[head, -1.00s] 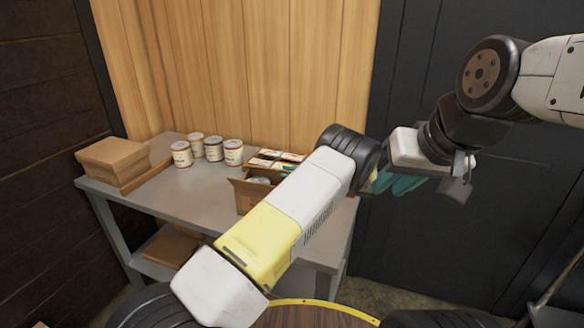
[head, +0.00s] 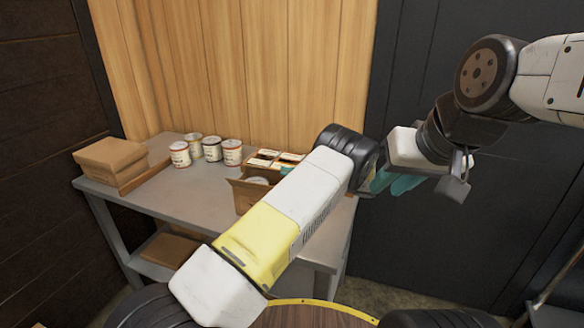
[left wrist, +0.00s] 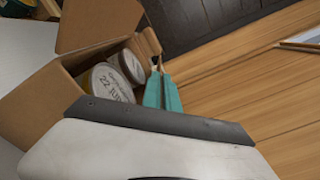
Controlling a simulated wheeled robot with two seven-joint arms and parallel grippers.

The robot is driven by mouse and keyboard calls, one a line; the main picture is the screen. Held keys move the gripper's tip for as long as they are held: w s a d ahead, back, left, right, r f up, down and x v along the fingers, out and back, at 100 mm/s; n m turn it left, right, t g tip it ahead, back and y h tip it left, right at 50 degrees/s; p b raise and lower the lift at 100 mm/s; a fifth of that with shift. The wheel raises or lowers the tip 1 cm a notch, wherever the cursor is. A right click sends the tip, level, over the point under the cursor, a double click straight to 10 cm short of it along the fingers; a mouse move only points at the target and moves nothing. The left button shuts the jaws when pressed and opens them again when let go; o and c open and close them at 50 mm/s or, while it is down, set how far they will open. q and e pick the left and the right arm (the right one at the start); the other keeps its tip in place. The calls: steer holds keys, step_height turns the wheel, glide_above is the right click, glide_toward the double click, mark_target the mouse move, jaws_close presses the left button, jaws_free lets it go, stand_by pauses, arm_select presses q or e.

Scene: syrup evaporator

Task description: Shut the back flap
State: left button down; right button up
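An open brown carton (head: 243,197) stands at the right end of the grey table, partly hidden by my left arm. In the left wrist view the carton (left wrist: 40,102) holds labelled cans (left wrist: 108,84), with a raised flap (left wrist: 98,22) above them. I cannot tell for certain which flap is the back one. My left gripper's teal fingers (left wrist: 163,92) lie close together at the carton's edge beside the cans, with nothing clearly between them. In the head view their tips barely show. My right gripper (head: 397,183) hangs right of the table, partly hidden, its opening unclear.
The grey table (head: 190,205) also bears several labelled cans (head: 232,153), stacked brown cartons (head: 110,155) and small labelled packs (head: 264,158) behind the open carton. A wooden wall (head: 230,70) closes off the back. Bare tabletop lies front left of the carton.

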stand_by(0.6)
arm_select(q)
steer(key=shift+s+f+n, duration=0.2)
steer(key=shift+f+n, duration=0.1)
steer(key=shift+n, duration=0.4)
steer(key=c, duration=1.6)
jaws_free()
steer(key=shift+c, duration=0.2)
